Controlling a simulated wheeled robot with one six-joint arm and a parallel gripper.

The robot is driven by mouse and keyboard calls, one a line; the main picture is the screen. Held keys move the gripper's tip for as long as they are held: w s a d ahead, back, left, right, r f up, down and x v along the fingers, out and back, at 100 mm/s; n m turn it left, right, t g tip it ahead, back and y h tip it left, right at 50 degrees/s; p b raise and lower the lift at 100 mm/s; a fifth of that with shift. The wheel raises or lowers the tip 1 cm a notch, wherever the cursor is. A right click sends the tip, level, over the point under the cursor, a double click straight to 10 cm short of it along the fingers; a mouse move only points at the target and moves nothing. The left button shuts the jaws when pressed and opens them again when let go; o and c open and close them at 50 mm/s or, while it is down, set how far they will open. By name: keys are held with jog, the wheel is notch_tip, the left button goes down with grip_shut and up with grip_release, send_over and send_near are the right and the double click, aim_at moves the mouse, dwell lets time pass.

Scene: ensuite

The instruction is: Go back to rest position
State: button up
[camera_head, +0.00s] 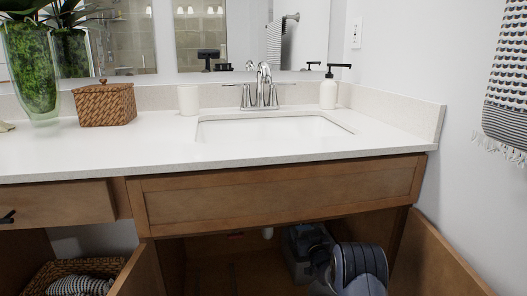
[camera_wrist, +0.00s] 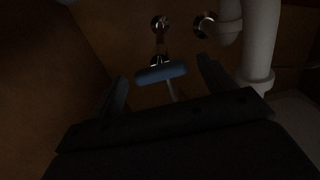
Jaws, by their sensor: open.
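My gripper (camera_wrist: 162,69) is open inside the dim cabinet under the sink. Its two dark fingers stand apart, one on each side of a blue bar-shaped handle (camera_wrist: 161,73) near the back wall. The fingers look clear of the handle, though the depth is hard to tell. In the head view my arm reaches into the open cabinet (camera_head: 275,195) at the lower right, and its gripper is hidden there.
White drain pipes (camera_wrist: 260,45) run close on the right of my gripper. A round metal fitting (camera_wrist: 159,23) is above the handle. The open right cabinet door (camera_head: 440,262) stands beside my arm, with the countertop (camera_head: 90,160) above. A wicker basket (camera_head: 40,283) is at the lower left.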

jog(key=shift+w, duration=0.3)
jog(key=shift+s, duration=0.1)
